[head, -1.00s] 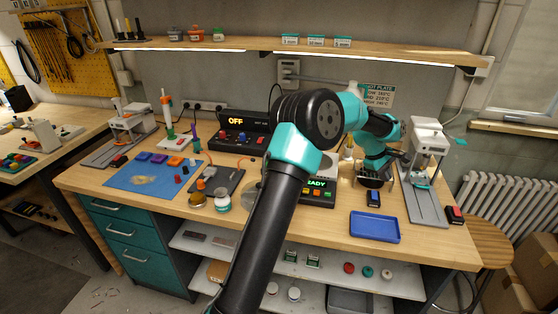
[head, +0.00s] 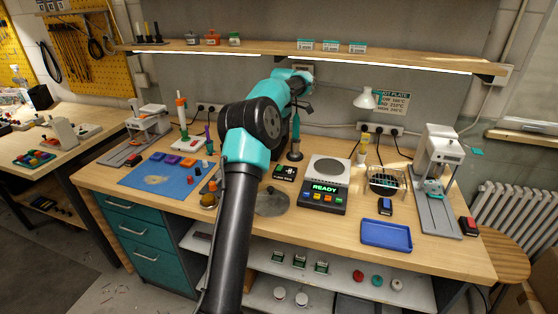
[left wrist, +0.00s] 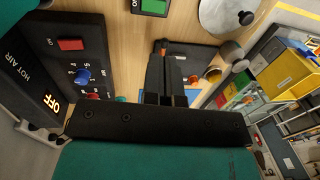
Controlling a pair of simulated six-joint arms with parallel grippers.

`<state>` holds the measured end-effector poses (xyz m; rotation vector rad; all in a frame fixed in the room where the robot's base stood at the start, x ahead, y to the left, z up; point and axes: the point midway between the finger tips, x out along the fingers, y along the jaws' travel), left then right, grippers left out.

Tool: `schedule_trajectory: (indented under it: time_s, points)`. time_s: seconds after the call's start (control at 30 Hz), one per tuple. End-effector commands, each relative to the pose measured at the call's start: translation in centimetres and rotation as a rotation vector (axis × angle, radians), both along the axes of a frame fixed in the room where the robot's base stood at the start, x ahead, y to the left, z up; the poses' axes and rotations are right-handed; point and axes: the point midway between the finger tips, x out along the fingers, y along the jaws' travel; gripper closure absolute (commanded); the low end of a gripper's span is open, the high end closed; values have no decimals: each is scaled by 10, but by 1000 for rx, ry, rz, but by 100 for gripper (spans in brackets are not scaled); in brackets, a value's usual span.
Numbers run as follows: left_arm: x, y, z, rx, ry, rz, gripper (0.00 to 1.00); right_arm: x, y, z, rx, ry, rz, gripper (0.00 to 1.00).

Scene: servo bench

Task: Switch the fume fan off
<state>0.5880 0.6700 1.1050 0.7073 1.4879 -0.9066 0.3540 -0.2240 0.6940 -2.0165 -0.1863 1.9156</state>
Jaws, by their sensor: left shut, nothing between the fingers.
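A small black switch box with a green rocker (head: 284,172) lies on the bench right of the hot-air station; its label is too small to read. The same green rocker (left wrist: 154,6) shows at the top edge in the left wrist view. I cannot tell for certain that it is the fume fan's switch. My left gripper (left wrist: 163,55) is shut and empty, above the bench beside the hot-air station (left wrist: 75,60), apart from the green rocker. In the head view my left arm hides the gripper and most of the station. My right gripper is not in view.
A round metal disc (head: 271,203) lies in front of the switch box. A dark upright stand (head: 295,154) is behind it. A hot plate (head: 326,185) reading READY is to the right. A blue tray (head: 387,234) is at the front right. The station's display (left wrist: 50,104) reads OFF.

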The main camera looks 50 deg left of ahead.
Motion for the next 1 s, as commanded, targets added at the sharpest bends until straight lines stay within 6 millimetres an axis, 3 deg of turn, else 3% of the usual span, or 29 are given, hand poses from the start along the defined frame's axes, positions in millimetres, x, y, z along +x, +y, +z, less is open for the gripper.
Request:
schedule_trajectory:
  time_s: [0.27, 0.8, 1.0]
  points:
    - [-3, -2, -19, -2, 2, -1, 100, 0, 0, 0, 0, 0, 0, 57]
    - [-13, -8, -108, -3, 2, -2, 100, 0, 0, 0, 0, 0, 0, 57]
    - [-16, -10, -131, -2, 0, -2, 100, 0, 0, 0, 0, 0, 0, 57]
